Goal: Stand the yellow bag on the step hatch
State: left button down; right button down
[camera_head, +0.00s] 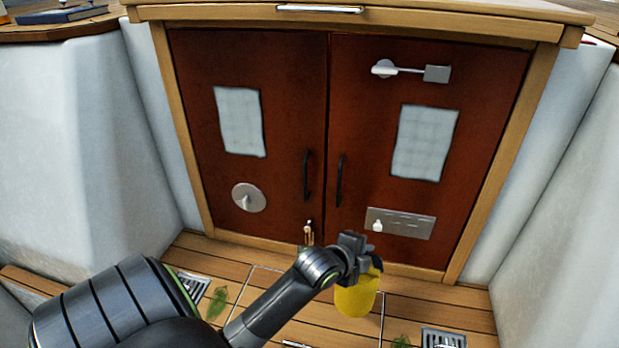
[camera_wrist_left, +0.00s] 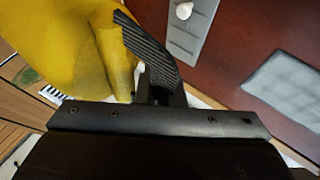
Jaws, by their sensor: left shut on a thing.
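The yellow bag (camera_head: 357,297) hangs below my left gripper (camera_head: 362,262) in the head view, in front of the brown doors. My left gripper is shut on the top of the bag. In the left wrist view the bag (camera_wrist_left: 70,45) fills the upper left, beside a dark ribbed finger (camera_wrist_left: 150,50). The step hatch (camera_head: 318,322) is a thin-outlined panel in the wooden step, partly hidden by my left arm and the bag. I cannot tell whether the bag's bottom touches the hatch. My right gripper is not in view.
Two brown doors (camera_head: 270,100) with black handles stand behind the step. Metal drain grates (camera_head: 443,340) and (camera_head: 192,287) lie on either side of the hatch, with green leaves (camera_head: 217,303) nearby. A switch panel (camera_head: 400,223) is on the right door. White walls (camera_head: 90,150) flank the step.

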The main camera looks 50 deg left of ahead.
pick_arm(q)
jog(key=w+a, duration=0.1)
jog(key=w+a+n+y, duration=0.1)
jog(key=shift+w+a+r, duration=0.15)
jog(key=shift+w+a, duration=0.15)
jog(key=shift+w, duration=0.05)
notch_tip(320, 180, down, 5)
jog(key=shift+f, duration=0.15)
jog(key=shift+w+f, duration=0.1)
jog(key=shift+f, duration=2.2)
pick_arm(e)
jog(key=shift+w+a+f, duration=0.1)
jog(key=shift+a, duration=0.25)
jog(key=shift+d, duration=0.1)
pick_arm(q)
jog(key=shift+f+b, duration=0.15)
jog(key=shift+b, duration=0.15)
jog(key=c, duration=1.5)
grip_release()
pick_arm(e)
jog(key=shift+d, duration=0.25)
